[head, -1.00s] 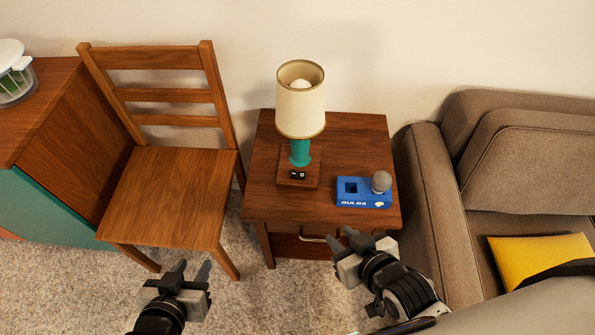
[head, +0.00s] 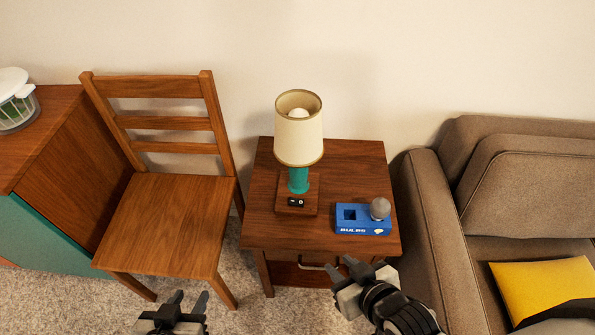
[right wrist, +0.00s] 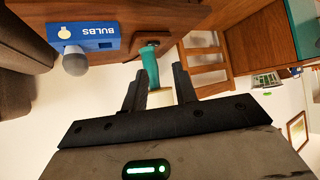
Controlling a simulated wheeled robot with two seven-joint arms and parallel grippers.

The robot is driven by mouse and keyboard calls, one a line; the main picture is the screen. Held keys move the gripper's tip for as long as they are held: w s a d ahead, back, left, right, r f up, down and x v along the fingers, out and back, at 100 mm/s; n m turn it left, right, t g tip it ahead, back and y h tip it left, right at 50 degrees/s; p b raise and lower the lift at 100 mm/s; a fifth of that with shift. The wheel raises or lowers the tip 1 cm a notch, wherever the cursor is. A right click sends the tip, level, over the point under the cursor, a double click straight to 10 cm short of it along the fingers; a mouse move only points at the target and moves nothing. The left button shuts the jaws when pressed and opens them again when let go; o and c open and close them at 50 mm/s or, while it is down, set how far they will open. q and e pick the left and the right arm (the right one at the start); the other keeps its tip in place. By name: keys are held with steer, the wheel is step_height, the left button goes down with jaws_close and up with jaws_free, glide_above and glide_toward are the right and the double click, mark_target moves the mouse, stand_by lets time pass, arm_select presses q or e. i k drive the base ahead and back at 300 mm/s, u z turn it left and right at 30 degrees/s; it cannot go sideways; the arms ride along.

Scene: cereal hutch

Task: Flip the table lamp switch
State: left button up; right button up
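The table lamp (head: 299,135) stands upright on the wooden side table, with a cream shade, a teal stem and a square wooden base. A small black switch (head: 296,202) with a white mark is on the front of the base. My left gripper (head: 186,303) is open and empty, low before the chair.
A blue bulb box (head: 362,219) with a grey bulb (head: 380,208) stands on the side table (head: 270,232), right of the lamp. A wooden chair (head: 170,222) stands left of the table, and a brown sofa (head: 430,215) with a yellow cushion (head: 540,287) stands right.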

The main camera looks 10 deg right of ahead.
mark_target(293, 202)
steer(key=z, duration=2.15)
steer(key=k, duration=1.05)
steer(key=u, duration=2.1)
steer(key=i, duration=0.5)
steer(key=z, duration=0.05)
